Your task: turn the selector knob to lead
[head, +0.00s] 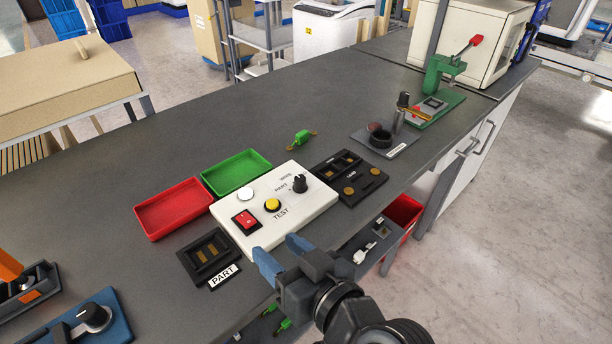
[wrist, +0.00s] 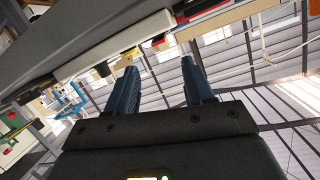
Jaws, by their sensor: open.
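The selector knob (head: 299,183) is a black knob at the right side of the white test box (head: 318,205). Small printed labels stand around it; the word I can read clearly on the box is TEST, and the label nearest the knob is too small to read surely. A yellow button (head: 272,204) and a red switch (head: 246,221) are on the same box. My gripper (head: 283,252) is open and empty at the front edge of the bench, in front of the box and apart from the knob. The wrist view shows its two blue fingers (wrist: 158,88) spread, with nothing between them.
A red tray (head: 172,222) and green tray (head: 263,163) lie behind the box. A black PART fixture (head: 190,266) is left of it, a black LEAD fixture (head: 372,192) right. A green press (head: 432,75) stands far right. Bare bench (head: 225,110) lies behind.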

